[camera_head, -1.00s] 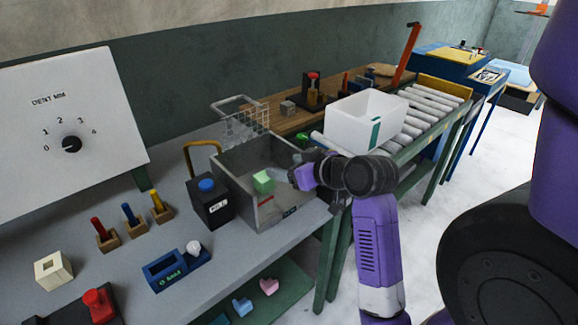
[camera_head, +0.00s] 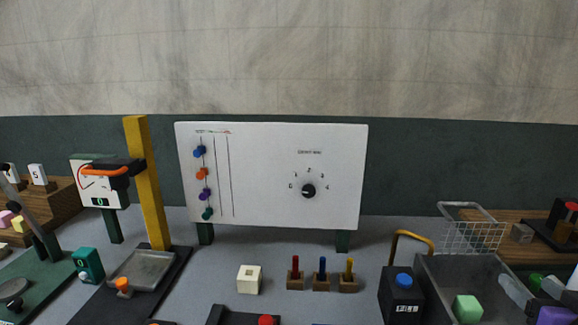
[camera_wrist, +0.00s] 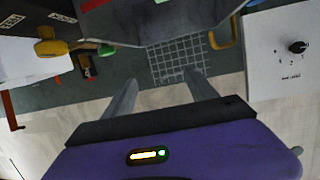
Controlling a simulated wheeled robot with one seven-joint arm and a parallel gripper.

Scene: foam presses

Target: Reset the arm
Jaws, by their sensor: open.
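My gripper (camera_wrist: 163,84) shows in the wrist view with its two grey fingers spread apart and nothing between them. Beyond the fingers is a wire basket (camera_wrist: 178,60). In the head view part of my purple and grey arm end shows at the lower right edge, by the right side of a grey bin (camera_head: 436,284). A light green block (camera_head: 467,308) lies in the bin. Most of the arm is outside the head view.
A white board with a dial (camera_head: 270,200) stands at the back of the bench. A black box with a blue button (camera_head: 403,281), small coloured pegs in wooden blocks (camera_head: 322,271) and a cream block (camera_head: 249,279) stand before it. A yellow post (camera_head: 148,185) rises at left.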

